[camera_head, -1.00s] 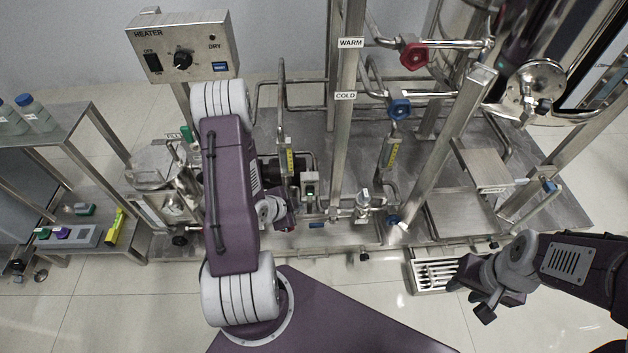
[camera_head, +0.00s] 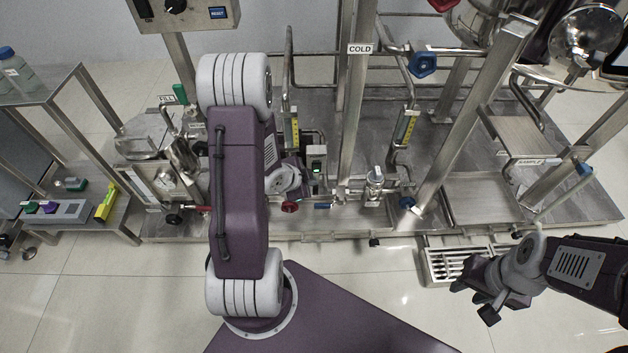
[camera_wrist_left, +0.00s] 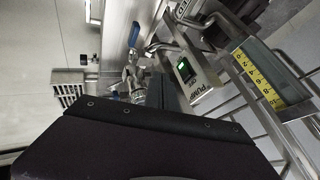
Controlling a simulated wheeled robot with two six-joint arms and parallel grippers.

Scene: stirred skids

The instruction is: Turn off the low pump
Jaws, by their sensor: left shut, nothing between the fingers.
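The pump switch box (camera_head: 317,158) is a small pale metal box low on the skid, right of my left wrist in the head view. In the left wrist view the box (camera_wrist_left: 198,82) carries a PUMP label and a switch (camera_wrist_left: 185,70) glowing green. My left gripper (camera_wrist_left: 158,90) is shut and empty, its dark fingers just left of the box; contact cannot be told. In the head view my left gripper (camera_head: 298,172) is partly hidden by its own wrist. My right gripper (camera_head: 468,274) hangs at the lower right, far from the box; its finger gap is unclear.
A yellow-scaled gauge (camera_head: 295,130) stands beside the pump box, with a post labelled COLD (camera_head: 358,50) to its right. A red valve handle (camera_head: 290,207) and blue handles (camera_head: 407,202) sit low along the front pipe. The floor (camera_head: 120,290) in front is partly clear.

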